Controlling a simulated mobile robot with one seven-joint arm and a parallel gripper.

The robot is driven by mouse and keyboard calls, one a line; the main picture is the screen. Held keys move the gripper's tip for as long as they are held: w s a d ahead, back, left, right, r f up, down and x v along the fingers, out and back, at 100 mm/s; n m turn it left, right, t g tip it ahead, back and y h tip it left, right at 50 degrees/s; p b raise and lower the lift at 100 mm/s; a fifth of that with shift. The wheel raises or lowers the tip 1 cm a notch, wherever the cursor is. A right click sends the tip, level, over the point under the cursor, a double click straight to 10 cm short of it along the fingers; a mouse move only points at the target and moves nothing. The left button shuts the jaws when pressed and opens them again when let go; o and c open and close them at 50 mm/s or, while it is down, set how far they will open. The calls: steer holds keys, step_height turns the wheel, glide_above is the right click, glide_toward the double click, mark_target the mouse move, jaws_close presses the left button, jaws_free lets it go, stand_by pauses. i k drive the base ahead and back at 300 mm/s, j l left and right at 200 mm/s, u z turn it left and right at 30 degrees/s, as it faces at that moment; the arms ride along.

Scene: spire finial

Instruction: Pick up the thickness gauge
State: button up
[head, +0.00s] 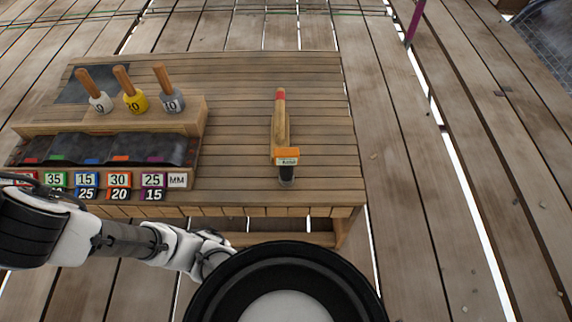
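A long tool with a wooden handle, a red band near its top and an orange labelled block (286,156) above a dark end lies on the slatted wooden table, right of centre. It may be the thickness gauge; its small label is not readable. Three wooden-handled pieces stand in a wooden rack at the left: a white one (100,102), a yellow one (135,101) and a grey one marked 10 (172,102). I cannot tell whether one of these is the gauge. My arm reaches in from the lower left, below the table's front edge. Its gripper is hidden behind my black round body part.
The rack (190,121) and a dark compartment tray (112,148) with numbered colour labels (119,180) fill the table's left side. A dark sheet (97,84) lies behind. The slatted table (235,110) is clear around the long tool. A purple post (414,22) stands at the upper right.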

mark_target(286, 158)
steer(key=i+l, duration=0.15)
steer(key=l, duration=0.2)
steer(key=i+l+u, duration=0.1)
steer(key=l+u, duration=0.4)
steer(key=u, duration=1.15)
